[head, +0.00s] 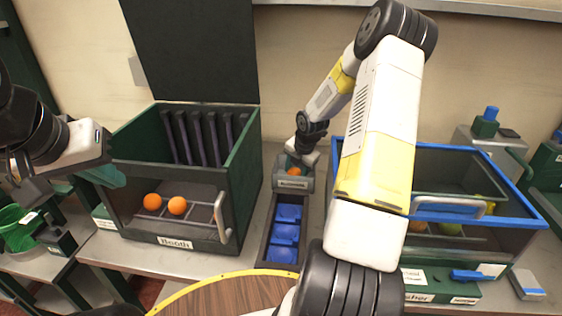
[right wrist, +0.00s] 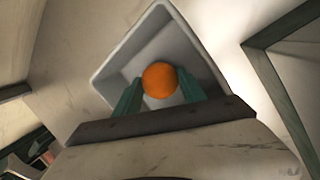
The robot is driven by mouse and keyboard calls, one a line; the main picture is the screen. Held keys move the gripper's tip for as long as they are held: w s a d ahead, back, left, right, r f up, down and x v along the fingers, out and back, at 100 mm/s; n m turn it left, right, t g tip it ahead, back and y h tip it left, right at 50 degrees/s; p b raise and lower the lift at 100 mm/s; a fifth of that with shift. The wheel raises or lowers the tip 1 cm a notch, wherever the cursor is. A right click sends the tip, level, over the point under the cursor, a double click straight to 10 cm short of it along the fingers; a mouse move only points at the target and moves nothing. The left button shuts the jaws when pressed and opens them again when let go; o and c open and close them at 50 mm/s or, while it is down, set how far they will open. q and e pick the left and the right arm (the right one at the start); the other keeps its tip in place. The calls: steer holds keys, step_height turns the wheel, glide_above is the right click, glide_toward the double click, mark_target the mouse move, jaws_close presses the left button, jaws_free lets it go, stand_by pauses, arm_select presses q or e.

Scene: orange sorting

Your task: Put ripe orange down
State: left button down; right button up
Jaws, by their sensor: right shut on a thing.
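The ripe orange (right wrist: 160,80) sits between the two green fingers of my right gripper (right wrist: 159,78), which is shut on it. In the right wrist view it shows over the inside of a small grey bin (right wrist: 203,68); whether it touches the bin's floor I cannot tell. In the head view the grey bin (head: 293,184) stands at the back middle, and my right gripper is mostly hidden behind its own wrist. My left gripper (head: 108,176) hangs at the left by the green booth; I cannot tell whether its teal fingers are apart.
The green booth (head: 242,150) holds two oranges (head: 152,201) (head: 177,205) on a rack. A dark tray with blue compartments (head: 285,234) lies before the grey bin. A blue-rimmed crate (head: 520,205) with fruit stands right. A round wooden table (head: 220,298) is in front.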

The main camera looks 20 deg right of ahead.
steer(key=o, duration=1.4)
steer(key=shift+f, duration=0.1)
steer(key=s+a+r+m+h, duration=0.1)
steer(key=s+a+r+m, duration=0.2)
steer(key=r, duration=0.6)
steer(key=s+a+r+m, duration=0.15)
steer(key=s+r, duration=0.35)
steer(key=r, duration=0.5)
steer(key=s+a+r+m+y, duration=0.1)
steer(key=s+a+r+m, duration=0.2)
steer(key=s+m, duration=0.3)
steer(key=s+a+r+m+t, duration=0.1)
steer(key=s+a+r+m, duration=0.3)
steer(key=s+m, duration=0.3)
steer(key=s+a+r+m+t+y, duration=0.1)
steer(key=s+a+r+m, duration=0.3)
steer(key=s+m, duration=0.3)
steer(key=shift+s+a+y, duration=0.25)
steer(key=shift+s+y, duration=0.05)
steer(key=shift+s, duration=0.65)
